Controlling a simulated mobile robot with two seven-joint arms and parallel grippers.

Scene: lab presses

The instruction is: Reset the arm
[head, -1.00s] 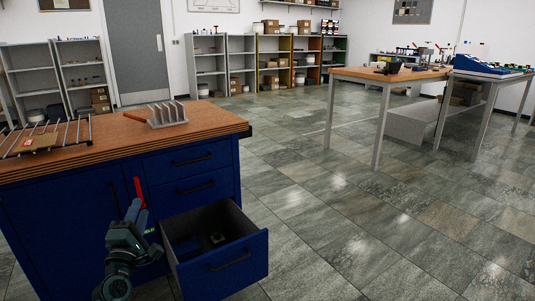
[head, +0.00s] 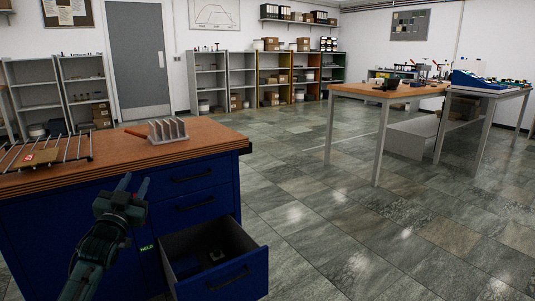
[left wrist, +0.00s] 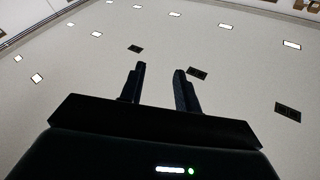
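My left gripper (head: 135,182) is in front of the blue cabinet (head: 40,230), pointing up, below the edge of its wooden top. In the left wrist view its two fingers (left wrist: 160,72) stand apart with nothing between them, and the ceiling lies beyond. The fingertips look clear of the bench objects. My right arm and gripper are not in view.
A lower drawer (head: 232,280) of the cabinet stands open to the right of my arm, with small dark items inside. A wire rack (head: 75,150) and a grey slotted holder (head: 168,131) sit on top. Tables (head: 350,90) stand back right; the floor (head: 310,220) between is clear.

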